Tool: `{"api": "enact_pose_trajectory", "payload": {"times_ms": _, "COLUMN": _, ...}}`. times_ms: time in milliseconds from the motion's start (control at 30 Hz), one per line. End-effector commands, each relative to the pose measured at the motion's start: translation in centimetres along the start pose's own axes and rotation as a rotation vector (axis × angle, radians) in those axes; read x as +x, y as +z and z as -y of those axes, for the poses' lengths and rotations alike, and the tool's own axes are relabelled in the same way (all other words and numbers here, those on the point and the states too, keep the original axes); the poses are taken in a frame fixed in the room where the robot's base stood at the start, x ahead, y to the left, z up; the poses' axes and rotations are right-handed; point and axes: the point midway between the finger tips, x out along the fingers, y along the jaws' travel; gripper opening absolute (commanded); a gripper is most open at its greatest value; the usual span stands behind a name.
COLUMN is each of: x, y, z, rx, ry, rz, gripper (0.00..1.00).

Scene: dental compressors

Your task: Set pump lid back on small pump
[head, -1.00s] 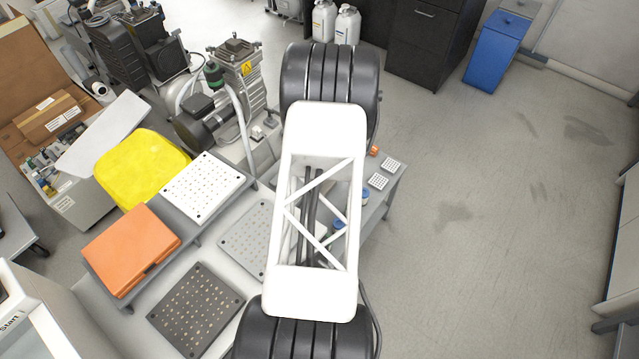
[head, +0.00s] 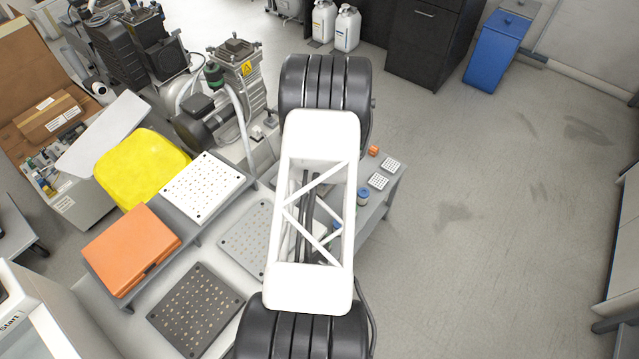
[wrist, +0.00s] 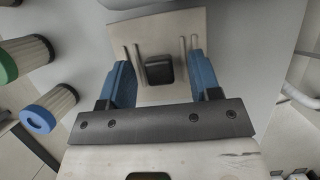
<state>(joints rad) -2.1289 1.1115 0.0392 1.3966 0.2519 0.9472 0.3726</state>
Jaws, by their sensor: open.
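A flat beige-grey plate with a black block-shaped knob and thin raised ribs, which looks like the pump lid (wrist: 160,35), lies below my gripper in the wrist view. My gripper (wrist: 160,78) is open, its blue fingers apart on either side of the knob, with gaps between. I cannot tell how far above the plate the fingertips are. In the head view my white arm link hides the gripper and the lid. A grey metal pump (head: 240,72) with a yellow warning label stands at upper left centre; I cannot tell whether it is the small pump.
Filter cartridges with a green end (wrist: 8,66) and a blue end (wrist: 40,117) stand left of the gripper in the wrist view. Perforated plates, white (head: 202,187) and dark (head: 196,310), and an orange case (head: 130,250) lie left of my arm. Floor at right is clear.

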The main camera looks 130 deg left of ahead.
Motion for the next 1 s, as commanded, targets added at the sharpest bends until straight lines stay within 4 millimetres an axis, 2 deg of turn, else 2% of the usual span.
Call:
{"api": "enact_pose_trajectory", "payload": {"times_ms": 233, "x": 0.01, "y": 0.00, "z": 0.00, "rx": 0.000, "ry": 0.000, "rz": 0.000, "gripper": 0.56}}
{"api": "enact_pose_trajectory", "payload": {"times_ms": 600, "x": 0.01, "y": 0.00, "z": 0.00, "rx": 0.000, "ry": 0.000, "rz": 0.000, "gripper": 0.00}}
{"api": "enact_pose_trajectory", "payload": {"times_ms": 1000, "x": -0.22, "y": 0.07, "z": 0.02, "rx": 0.000, "ry": 0.000, "rz": 0.000, "gripper": 0.00}}
